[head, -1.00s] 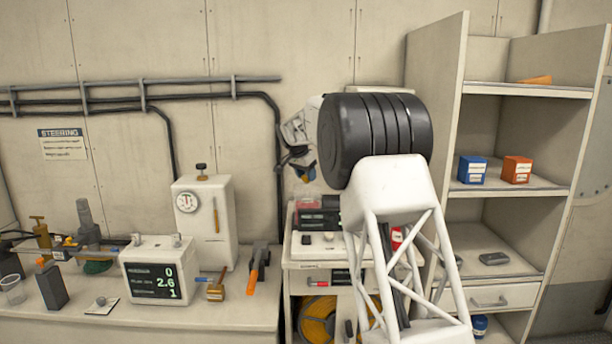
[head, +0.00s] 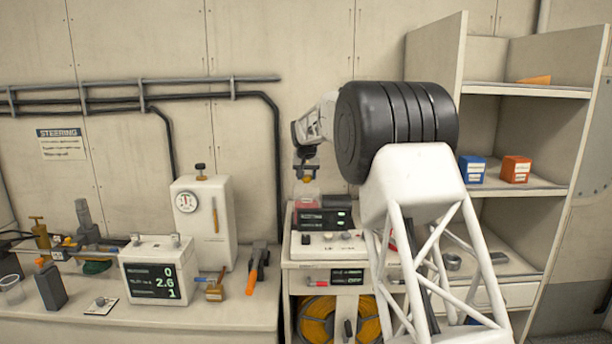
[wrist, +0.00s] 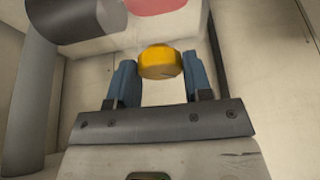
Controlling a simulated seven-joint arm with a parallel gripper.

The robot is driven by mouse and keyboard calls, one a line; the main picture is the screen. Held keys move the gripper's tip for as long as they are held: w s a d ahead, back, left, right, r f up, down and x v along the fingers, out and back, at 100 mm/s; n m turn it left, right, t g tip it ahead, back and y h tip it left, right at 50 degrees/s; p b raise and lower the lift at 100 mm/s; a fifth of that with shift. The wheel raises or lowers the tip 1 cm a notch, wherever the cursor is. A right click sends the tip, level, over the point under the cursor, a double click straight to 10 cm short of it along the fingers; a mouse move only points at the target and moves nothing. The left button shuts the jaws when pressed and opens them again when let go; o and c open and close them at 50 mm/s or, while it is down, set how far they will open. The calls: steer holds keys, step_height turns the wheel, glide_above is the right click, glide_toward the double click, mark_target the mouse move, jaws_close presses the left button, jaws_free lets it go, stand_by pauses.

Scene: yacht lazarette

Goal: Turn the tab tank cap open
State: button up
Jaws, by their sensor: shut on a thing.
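A round yellow cap (wrist: 160,62) sits between the two blue fingers of my gripper (wrist: 161,80) in the wrist view. The gripper is shut on it. Behind the cap is a pale body with a red part (wrist: 150,6), which looks like the tank. In the head view my gripper (head: 306,177) points down, with the yellow of the cap showing at its tips. Below it is a small pinkish see-through tank (head: 307,201) on the cabinet. I cannot tell whether the cap is still seated on the tank.
A black device with a green display (head: 322,220) stands on the cabinet (head: 300,263) close to the gripper. A bench with instruments (head: 155,270) is at left. A shelf unit (head: 530,92) holds blue and orange boxes at right. Pipes (head: 180,80) run along the wall.

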steer(key=n+y, duration=0.1)
steer(key=n, duration=0.1)
steer(key=n+y, duration=0.1)
steer(key=n, duration=0.4)
steer(key=shift+w+d+g+y, duration=0.1)
steer(key=shift+d+g+y, duration=0.15)
steer(key=shift+g+y, duration=0.15)
steer(key=n+g, duration=0.1)
steer(key=n, duration=0.2)
steer(key=n+g+y, duration=0.1)
steer(key=n, duration=0.2)
steer(key=shift+w+d+n+y, duration=0.1)
steer(key=shift+n+y, duration=0.2)
steer(key=shift+n, duration=0.1)
steer(key=o, duration=0.9)
steer(key=shift+v, duration=3.9)
